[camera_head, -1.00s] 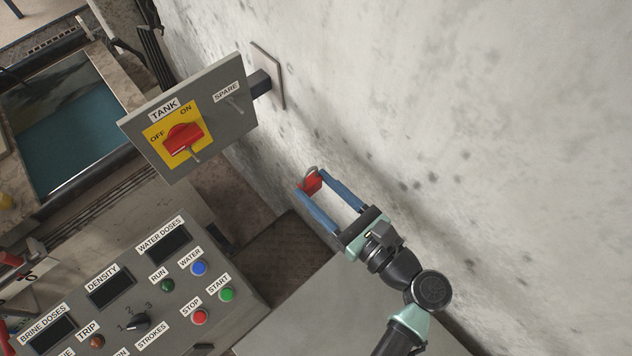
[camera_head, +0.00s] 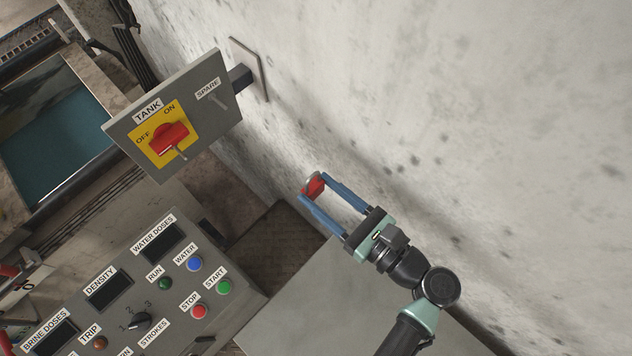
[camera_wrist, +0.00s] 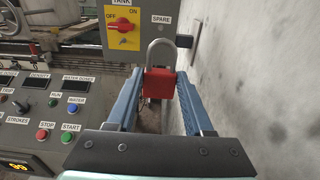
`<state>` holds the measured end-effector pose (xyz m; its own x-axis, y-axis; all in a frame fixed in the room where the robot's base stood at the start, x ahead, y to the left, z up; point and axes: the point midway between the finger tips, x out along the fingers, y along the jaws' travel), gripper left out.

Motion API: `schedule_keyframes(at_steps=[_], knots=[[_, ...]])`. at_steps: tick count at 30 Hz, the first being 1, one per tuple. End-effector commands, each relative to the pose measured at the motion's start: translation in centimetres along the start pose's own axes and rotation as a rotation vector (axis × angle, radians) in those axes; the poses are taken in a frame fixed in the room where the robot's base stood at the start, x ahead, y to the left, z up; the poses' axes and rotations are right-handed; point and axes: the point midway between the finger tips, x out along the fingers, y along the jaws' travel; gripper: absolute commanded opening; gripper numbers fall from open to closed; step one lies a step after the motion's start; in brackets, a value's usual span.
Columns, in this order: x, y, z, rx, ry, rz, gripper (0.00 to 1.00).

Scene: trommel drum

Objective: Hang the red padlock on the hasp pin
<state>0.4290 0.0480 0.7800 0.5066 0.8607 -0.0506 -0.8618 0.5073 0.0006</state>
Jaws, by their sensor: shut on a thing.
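The red padlock (camera_head: 314,186) is between the fingertips of my gripper (camera_head: 309,190), which is shut on it. In the wrist view the padlock (camera_wrist: 159,83) has its red body between the two blue fingers and its grey shackle pointing up, away from the palm. A grey panel (camera_head: 224,120) carries a red rotary switch (camera_head: 169,138) on a yellow plate marked TANK, OFF and ON. A small pin (camera_head: 181,154) sticks out just below the switch. Another pin (camera_head: 217,101) is under the SPARE label. The padlock is apart from the panel, to its lower right in the head view.
The pale wall (camera_head: 450,110) runs close along the right of my gripper. A bracket (camera_head: 240,77) joins the panel to a wall plate. A control console (camera_head: 235,306) with buttons and displays stands at lower left. A tank of blue-green liquid (camera_head: 60,125) is at far left.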

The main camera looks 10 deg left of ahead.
Motion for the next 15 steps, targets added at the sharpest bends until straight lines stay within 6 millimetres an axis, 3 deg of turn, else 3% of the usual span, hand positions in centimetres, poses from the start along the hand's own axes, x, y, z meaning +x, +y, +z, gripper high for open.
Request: schedule_keyframes(at_steps=[15], knots=[[-3.0, 0.0, 0.0, -0.001, -0.001, 0.000, 0.00]])
